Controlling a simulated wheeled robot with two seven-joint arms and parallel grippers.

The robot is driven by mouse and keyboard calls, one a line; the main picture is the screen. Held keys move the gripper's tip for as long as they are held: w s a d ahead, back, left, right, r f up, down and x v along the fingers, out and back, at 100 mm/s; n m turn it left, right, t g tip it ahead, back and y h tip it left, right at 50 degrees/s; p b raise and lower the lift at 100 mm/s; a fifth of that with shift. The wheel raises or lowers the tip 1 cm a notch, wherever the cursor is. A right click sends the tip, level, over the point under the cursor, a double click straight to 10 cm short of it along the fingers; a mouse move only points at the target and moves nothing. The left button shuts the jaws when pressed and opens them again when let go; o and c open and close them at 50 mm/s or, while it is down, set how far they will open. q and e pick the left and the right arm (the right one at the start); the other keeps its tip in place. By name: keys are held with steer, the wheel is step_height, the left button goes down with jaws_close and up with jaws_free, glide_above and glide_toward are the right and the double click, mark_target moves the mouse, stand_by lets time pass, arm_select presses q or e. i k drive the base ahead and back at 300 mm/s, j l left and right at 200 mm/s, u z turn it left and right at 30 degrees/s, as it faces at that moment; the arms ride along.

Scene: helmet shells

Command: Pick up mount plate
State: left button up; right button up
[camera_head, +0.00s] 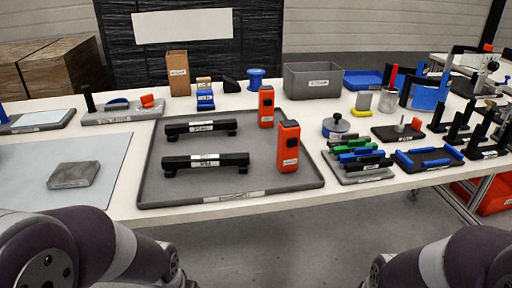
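A flat grey metal-looking plate (74,175) lies on the pale mat (110,155) at the left of the table; it may be the mount plate, but I cannot read a label on it. Two black bars with white labels, the rear bar (201,127) and the front bar (206,161), lie in the large grey tray (160,195). Two orange blocks (289,146) (266,106) stand in the tray's right part. Both of my arms show at the bottom edge, but neither gripper is in view.
A grey bin (312,81), a cardboard box (178,73) and a blue spool (256,79) stand at the back. Black, green and blue clamps (360,157) and a blue frame (428,158) crowd the right. The mat around the plate is clear.

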mark_target(79, 174)
steer(key=u, duration=1.5)
steer(key=i+j+z, duration=0.15)
steer(key=z, duration=0.15)
steer(key=j+z, duration=0.3)
steer(key=i+j+z, duration=0.15)
steer(key=j+z, duration=0.2)
